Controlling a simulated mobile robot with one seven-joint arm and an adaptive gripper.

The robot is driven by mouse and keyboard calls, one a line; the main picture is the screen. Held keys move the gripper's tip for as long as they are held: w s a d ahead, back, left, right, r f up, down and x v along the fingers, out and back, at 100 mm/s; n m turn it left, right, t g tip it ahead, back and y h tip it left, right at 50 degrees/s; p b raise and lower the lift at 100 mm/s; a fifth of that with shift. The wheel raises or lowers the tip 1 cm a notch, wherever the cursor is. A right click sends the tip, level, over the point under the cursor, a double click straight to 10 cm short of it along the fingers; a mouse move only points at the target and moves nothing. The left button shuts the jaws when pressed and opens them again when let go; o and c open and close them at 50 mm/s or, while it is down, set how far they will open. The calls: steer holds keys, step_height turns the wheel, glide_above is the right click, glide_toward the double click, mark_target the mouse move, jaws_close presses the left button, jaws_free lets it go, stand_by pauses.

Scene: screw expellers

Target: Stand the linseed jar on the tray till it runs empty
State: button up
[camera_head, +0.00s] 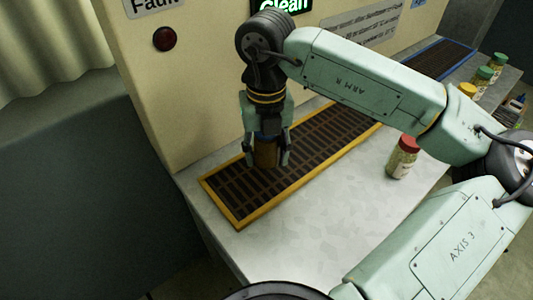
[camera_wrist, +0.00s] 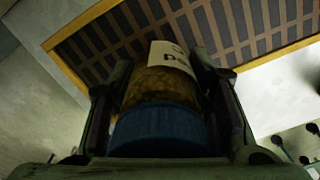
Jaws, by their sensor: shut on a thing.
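My gripper (camera_head: 268,162) points down over the near part of the yellow-rimmed grated tray (camera_head: 238,226). It is shut on a jar (camera_head: 265,152) with a blue lid and amber-brown contents. The jar is upright between the two fingers. In the wrist view the jar (camera_wrist: 165,88) shows its blue lid nearest the camera and part of a pale label, too cut off to read as linseed. The tray's yellow rim (camera_wrist: 82,30) and dark slats lie beyond it. I cannot tell whether the jar's base touches the slats or hangs just above them.
A red-lidded jar (camera_head: 402,158) stands on the grey counter (camera_head: 330,220), right of the tray. Yellow-lidded (camera_head: 467,90) and green-lidded (camera_head: 484,75) jars stand at the back right. A blue-rimmed tray (camera_head: 449,74) lies behind. The panel shows a lit green "Clean" sign (camera_head: 281,5) and a dark red lamp (camera_head: 165,39) under "Fault".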

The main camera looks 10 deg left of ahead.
mark_target(266, 162)
steer(key=shift+w, duration=0.3)
step_height(266, 162, down, 3)
steer(key=shift+f+p, duration=0.1)
steer(key=shift+p, duration=0.55)
steer(key=shift+f, duration=0.2)
steer(key=shift+f+b, duration=0.25)
steer(key=shift+b, duration=0.15)
steer(key=o, duration=1.4)
steer(key=shift+r, duration=0.1)
steer(key=shift+c, duration=0.2)
step_height(266, 162, up, 12)
steer(key=shift+r+b, duration=0.2)
steer(key=shift+b, duration=0.3)
